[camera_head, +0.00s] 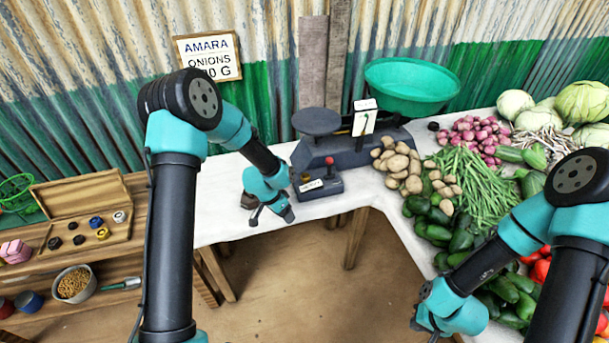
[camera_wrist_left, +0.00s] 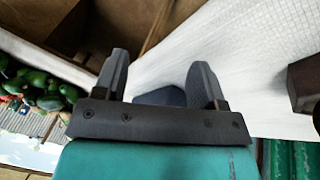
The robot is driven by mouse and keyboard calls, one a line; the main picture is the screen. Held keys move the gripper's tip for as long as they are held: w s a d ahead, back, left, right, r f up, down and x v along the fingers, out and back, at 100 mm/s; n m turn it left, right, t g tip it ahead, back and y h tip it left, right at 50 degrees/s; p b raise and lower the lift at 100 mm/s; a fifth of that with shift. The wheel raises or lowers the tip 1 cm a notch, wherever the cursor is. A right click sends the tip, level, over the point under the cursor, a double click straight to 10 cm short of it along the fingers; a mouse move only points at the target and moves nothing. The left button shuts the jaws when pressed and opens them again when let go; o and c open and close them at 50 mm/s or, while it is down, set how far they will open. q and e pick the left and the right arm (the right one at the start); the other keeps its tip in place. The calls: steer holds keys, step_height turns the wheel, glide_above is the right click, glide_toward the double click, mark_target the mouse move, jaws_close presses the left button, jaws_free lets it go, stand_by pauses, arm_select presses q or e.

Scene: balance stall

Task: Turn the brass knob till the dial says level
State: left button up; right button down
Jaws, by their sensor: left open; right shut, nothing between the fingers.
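The dark balance scale (camera_head: 350,150) stands on the white counter with its white dial (camera_head: 365,118) upright. The dial's needle is too small to read. A small control box (camera_head: 318,186) with a red-topped part sits at the scale's front, and a small brass-coloured knob (camera_head: 304,177) shows at its left. My left gripper (camera_head: 268,214) is open over the counter, left of the box and apart from it. In the left wrist view the open fingers (camera_wrist_left: 160,78) have no knob between them. My right gripper (camera_head: 424,326) is shut and empty at the lower right, far from the scale.
A green bowl (camera_head: 412,85) and a grey pan (camera_head: 316,121) sit on the scale. Potatoes (camera_head: 402,165), beans (camera_head: 475,185) and other vegetables crowd the right. A wooden case (camera_head: 80,215) of weights lies on the left bench.

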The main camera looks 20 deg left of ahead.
mark_target(305, 175)
arm_select(q)
steer(key=w+a+r+m, duration=0.1)
steer(key=w+r+m, duration=0.3)
steer(key=w+r, duration=0.3)
steer(key=w+a+r+m, duration=0.2)
steer(key=w+r+m, duration=0.2)
steer(key=r, duration=0.9)
steer(key=w, duration=0.3)
steer(key=shift+r, duration=0.15)
steer(key=shift+a, duration=0.1)
steer(key=x, duration=1.7)
steer(key=shift+w+d, duration=0.2)
steer(key=shift+d, duration=0.05)
steer(key=c, duration=0.9)
